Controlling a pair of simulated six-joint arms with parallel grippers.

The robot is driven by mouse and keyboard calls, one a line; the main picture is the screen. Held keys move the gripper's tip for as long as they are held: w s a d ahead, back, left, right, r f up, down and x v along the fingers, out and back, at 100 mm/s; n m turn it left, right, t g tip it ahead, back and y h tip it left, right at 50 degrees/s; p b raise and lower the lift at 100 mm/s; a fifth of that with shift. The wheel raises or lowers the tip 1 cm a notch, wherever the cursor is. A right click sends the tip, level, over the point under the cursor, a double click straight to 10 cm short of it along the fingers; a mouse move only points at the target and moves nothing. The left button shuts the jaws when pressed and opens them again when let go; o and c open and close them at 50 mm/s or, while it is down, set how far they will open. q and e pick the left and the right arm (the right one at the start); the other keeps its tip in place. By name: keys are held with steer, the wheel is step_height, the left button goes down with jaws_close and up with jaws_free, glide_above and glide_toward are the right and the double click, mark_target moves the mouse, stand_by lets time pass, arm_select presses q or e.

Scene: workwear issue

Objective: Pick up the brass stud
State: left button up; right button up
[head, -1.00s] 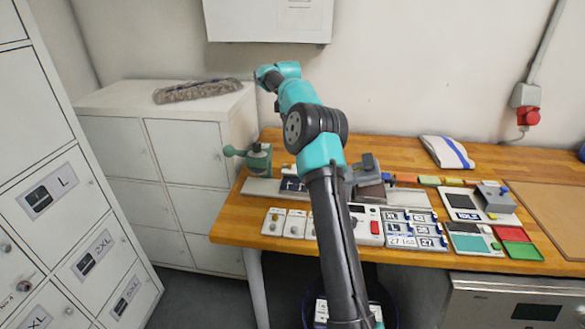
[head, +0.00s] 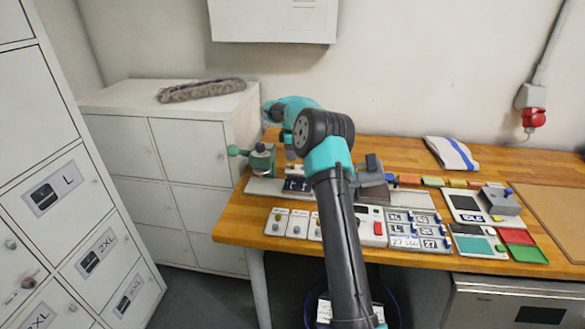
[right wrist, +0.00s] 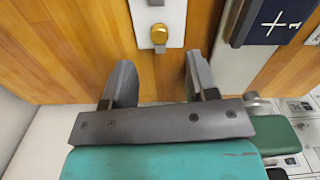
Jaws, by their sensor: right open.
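The brass stud (right wrist: 158,34) is a small round gold-coloured knob on a white plate (right wrist: 172,14), at the top middle of the right wrist view. My right gripper (right wrist: 158,76) is open and empty. Its two dark fingers point toward the plate, and the stud lies beyond the tips, roughly in line with the gap between them. In the head view my right arm reaches over the bench and hides most of the gripper. I cannot make out for sure which small part there is the stud. My left gripper is not in view.
A navy block with white marks (right wrist: 275,18) lies right of the plate. A green clamp-like device (head: 262,160) stands at the bench's left end. White plates with knobs (head: 277,224) line the front edge. Bare wood (right wrist: 60,45) lies left of the stud.

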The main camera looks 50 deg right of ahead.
mark_target(293, 165)
steer(key=shift+f, duration=0.25)
steer(key=shift+s+d+f, duration=0.1)
steer(key=shift+f, duration=2.4)
steer(key=shift+c, duration=0.4)
jaws_close()
